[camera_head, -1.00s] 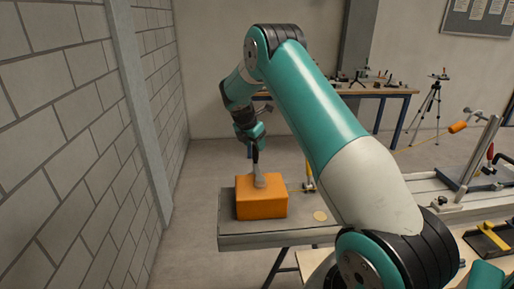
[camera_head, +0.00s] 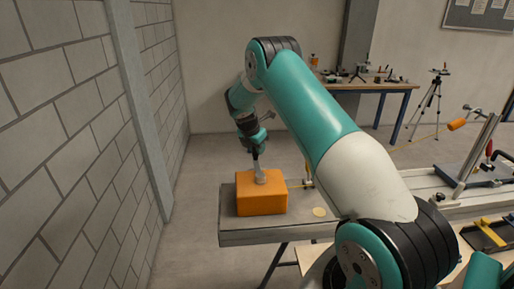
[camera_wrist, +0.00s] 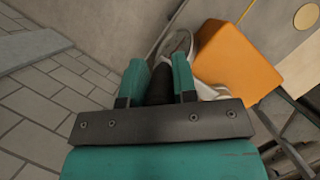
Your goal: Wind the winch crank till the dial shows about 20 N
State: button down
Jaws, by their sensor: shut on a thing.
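The orange winch block (camera_head: 262,197) sits on the grey bench top (camera_head: 240,236) left of centre. A light grey metal crank arm (camera_head: 261,176) rises from its top. It also shows beside the block in the wrist view (camera_wrist: 208,88). My gripper (camera_head: 256,148) is above the block. In the wrist view its two teal fingers (camera_wrist: 160,85) are shut on the black crank handle (camera_wrist: 159,88), which lies between them. I cannot make out a dial face or any reading. A plain pale round disc (camera_head: 320,212) lies on the bench top right of the block.
A brick wall (camera_head: 80,150) stands close on the left. A metal frame with an orange cylinder (camera_head: 458,124) is at the right, and a yellow-and-black tray (camera_head: 488,236) lies near it. A workbench (camera_head: 372,87) and a tripod (camera_head: 432,105) stand at the back.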

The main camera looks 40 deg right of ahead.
jog(key=s+d+m, duration=0.1)
jog(key=s+d+m+g, duration=0.1)
jog(key=m, duration=0.1)
jog(key=s+d+m+g, duration=0.1)
jog(key=m, duration=0.1)
jog(key=shift+s+p, duration=0.3)
jog(key=shift+s, duration=0.05)
jog(key=c, duration=0.9)
grip_release()
jog(key=shift+d, duration=0.1)
jog(key=b+v, duration=0.1)
jog(key=v, duration=1.6)
jog(key=shift+r+b, duration=0.3)
jog(key=shift+b, duration=0.1)
